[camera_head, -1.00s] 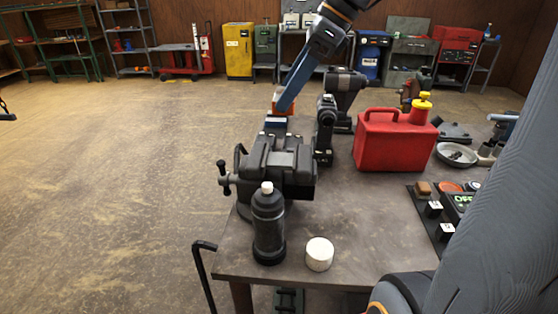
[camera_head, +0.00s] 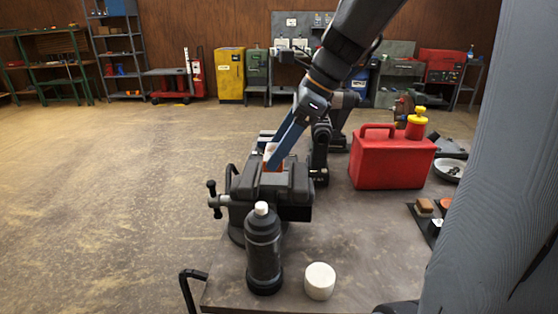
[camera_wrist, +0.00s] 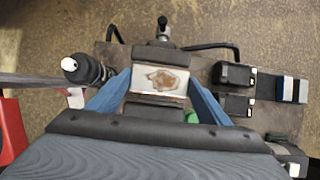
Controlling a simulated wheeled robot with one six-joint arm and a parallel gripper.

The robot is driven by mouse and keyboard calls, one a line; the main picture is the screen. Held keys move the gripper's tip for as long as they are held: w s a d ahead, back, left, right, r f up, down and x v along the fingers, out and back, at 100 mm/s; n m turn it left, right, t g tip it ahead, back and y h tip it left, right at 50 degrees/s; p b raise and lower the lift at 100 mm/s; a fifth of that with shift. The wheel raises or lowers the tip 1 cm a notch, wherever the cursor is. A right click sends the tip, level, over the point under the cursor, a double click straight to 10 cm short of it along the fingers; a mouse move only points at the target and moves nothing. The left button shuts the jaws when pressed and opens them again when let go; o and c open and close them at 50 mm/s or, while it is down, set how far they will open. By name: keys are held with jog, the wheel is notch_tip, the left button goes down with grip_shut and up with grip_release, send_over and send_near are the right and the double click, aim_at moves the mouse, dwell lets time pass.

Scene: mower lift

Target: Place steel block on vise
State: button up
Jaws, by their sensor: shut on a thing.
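The steel block (camera_wrist: 160,79), pale with a brown patch on its top, sits between the two blue fingers of my gripper (camera_wrist: 160,84) in the wrist view. My gripper is shut on it. The dark grey vise (camera_wrist: 160,53) shows above and below the block in the wrist view. In the head view my gripper (camera_head: 273,160) points down at the top of the vise (camera_head: 268,205), near its jaws. The block is mostly hidden there by a finger. I cannot tell whether it touches the vise.
A black bottle (camera_head: 263,250) with a white cap and a white cylinder (camera_head: 319,281) stand on the bench in front of the vise. A red fuel can (camera_head: 392,160) stands to its right. Black boxes with blue parts (camera_wrist: 290,89) lie right in the wrist view. Bare bench lies between cylinder and can.

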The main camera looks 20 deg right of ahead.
jog(key=shift+f, duration=1.85)
jog(key=shift+f, duration=0.1)
jog(key=o, duration=1.4)
jog(key=b+v, duration=0.1)
jog(key=v, duration=1.1)
jog(key=shift+s, duration=0.1)
